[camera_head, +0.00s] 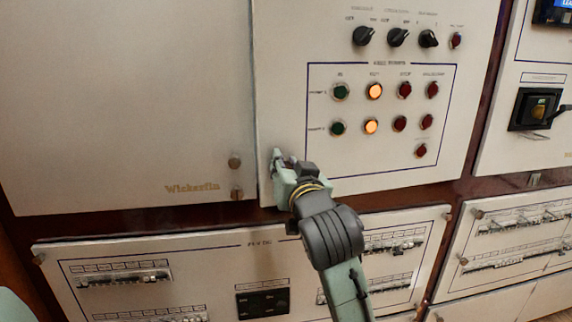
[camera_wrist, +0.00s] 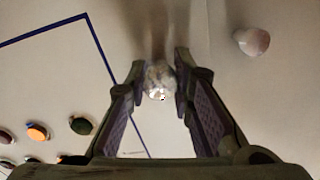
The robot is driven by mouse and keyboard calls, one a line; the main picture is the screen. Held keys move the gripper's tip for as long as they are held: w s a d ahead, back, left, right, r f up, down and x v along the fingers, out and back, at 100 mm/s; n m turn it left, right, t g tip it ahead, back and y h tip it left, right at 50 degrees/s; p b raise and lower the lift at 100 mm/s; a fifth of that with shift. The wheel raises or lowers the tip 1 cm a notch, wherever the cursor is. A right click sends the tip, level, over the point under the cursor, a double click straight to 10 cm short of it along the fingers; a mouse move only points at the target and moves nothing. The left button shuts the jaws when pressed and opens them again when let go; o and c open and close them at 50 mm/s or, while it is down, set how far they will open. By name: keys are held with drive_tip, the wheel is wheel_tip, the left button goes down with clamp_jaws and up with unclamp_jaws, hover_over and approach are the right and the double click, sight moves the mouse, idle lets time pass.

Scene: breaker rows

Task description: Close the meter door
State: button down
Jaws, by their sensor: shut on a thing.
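My gripper (camera_head: 278,160) is at the lower left corner of the panel door with switches and lamps (camera_head: 290,60). In the wrist view my gripper (camera_wrist: 160,85) has its two fingers on either side of a round, shiny knob (camera_wrist: 160,78), shut on it. In the head view the fingers mostly hide this knob. I cannot tell from a label which door is the meter door, or how far this one stands open.
Rotary switches (camera_head: 397,37) and lit orange lamps (camera_head: 374,91) are on the panel door. Breaker rows (camera_head: 120,272) lie below. Another panel (camera_head: 538,108) is at right.

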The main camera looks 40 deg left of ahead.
drive_tip(key=shift+m+t+h, duration=0.6)
drive_tip(key=shift+t, duration=0.1)
drive_tip(key=x, duration=0.4)
drive_tip(key=shift+a+r+p, duration=0.15)
drive_tip(key=shift+p, duration=0.25)
drive_tip(key=c, duration=1.7)
unclamp_jaws()
drive_tip(key=o, duration=0.3)
drive_tip(key=shift+a, duration=0.2)
drive_tip(key=shift+o, duration=0.2)
drive_tip(key=shift+s, duration=0.1)
drive_tip(key=v, duration=0.7)
drive_tip(key=shift+d, duration=0.25)
drive_tip(key=shift+s, duration=0.1)
